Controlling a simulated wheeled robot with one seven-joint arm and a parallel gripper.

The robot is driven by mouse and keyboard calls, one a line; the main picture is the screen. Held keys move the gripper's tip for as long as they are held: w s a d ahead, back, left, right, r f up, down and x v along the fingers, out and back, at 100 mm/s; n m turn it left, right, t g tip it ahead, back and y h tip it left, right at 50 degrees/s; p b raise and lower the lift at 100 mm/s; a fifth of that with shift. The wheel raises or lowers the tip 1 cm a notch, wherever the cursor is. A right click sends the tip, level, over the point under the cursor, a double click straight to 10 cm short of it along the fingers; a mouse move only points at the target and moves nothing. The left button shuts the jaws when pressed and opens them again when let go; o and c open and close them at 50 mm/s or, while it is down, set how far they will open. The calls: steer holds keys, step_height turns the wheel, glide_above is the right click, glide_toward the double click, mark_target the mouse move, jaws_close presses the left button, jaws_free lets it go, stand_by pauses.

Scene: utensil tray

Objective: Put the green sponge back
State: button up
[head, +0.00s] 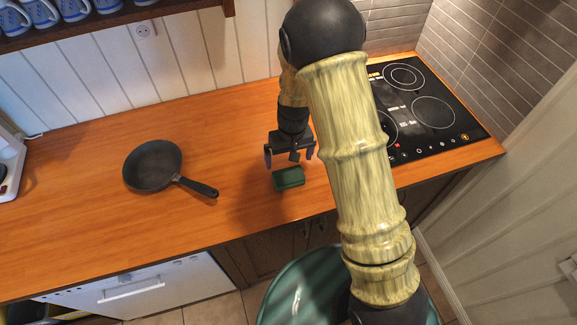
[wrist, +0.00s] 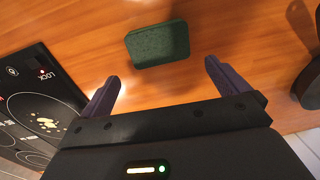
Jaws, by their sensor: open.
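The green sponge (head: 289,178) lies flat on the wooden countertop near its front edge in the head view. In the wrist view the sponge (wrist: 158,44) is a dark green block beyond the fingertips, roughly between them. My gripper (head: 290,158) is just behind and above the sponge in the head view, pointing down. In the wrist view my gripper (wrist: 162,72) has its two fingers spread wide with nothing between them. The sponge appears apart from both fingers.
A black frying pan (head: 152,166) lies left on the countertop (head: 75,205). A black cooktop (head: 440,120) is at the right, partly behind my arm. A shelf with blue mugs (head: 75,8) hangs at the upper left. The counter between pan and sponge is clear.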

mark_target(291, 172)
step_height(291, 172, up, 5)
steer(key=shift+s+d+f+b, duration=0.1)
steer(key=shift+b, duration=0.3)
stand_by(0.4)
steer(key=s+d+r+m+t, duration=0.2)
steer(key=s+d+r+m, duration=0.1)
steer(key=s+d+r, duration=0.6)
steer(key=s+d, duration=0.4)
steer(key=shift+s+t+h, duration=0.3)
steer(key=shift+s, duration=0.05)
